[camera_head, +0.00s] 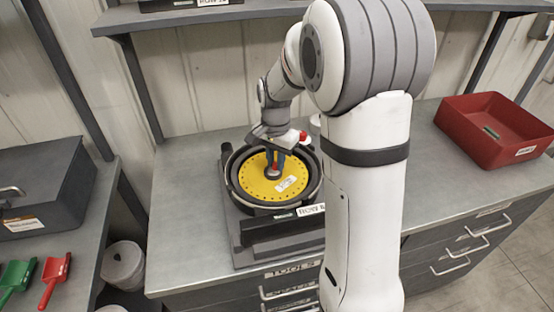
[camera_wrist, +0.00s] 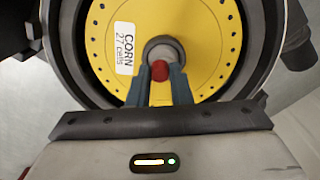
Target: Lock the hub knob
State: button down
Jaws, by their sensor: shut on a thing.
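A yellow seed plate (camera_head: 257,184) with a ring of small holes lies in the round black housing of the seed meter (camera_head: 237,198) on the bench. It also shows in the wrist view (camera_wrist: 207,35), with a white label (camera_wrist: 124,47) reading "CORN 27 cells". At the plate's middle is a grey round hub with a red knob (camera_wrist: 160,70). My gripper (camera_wrist: 159,88) reaches down over the plate from above, and its two blue-grey fingers are shut on the red knob.
A red bin (camera_head: 490,152) stands at the bench's right. A dark grey case (camera_head: 42,190) sits on the left bench, with green and red scoops (camera_head: 55,270) in front of it. A shelf (camera_head: 185,17) runs above the bench. My arm covers the bench right of the meter.

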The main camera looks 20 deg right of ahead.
dwell(0.3)
jog(key=c, duration=1.3)
grip_release()
jog(key=shift+r, duration=0.1)
notch_tip(320, 180, up, 8)
jog(key=shift+f+b, duration=0.2)
jog(key=shift+b, duration=0.1)
jog(key=shift+s, duration=0.15)
jog(key=s+n+t, duration=0.1)
jog(key=s+n, duration=0.2)
jog(key=s, duration=0.4)
jog(key=s+n+t, duration=0.1)
jog(key=s+n, duration=0.2)
jog(key=s, duration=0.4)
jog(key=s+r+n+t, duration=0.1)
jog(key=s+n, duration=0.2)
jog(key=s, duration=0.4)
jog(key=shift+s+d+r, duration=0.1)
jog(key=shift+s, duration=0.05)
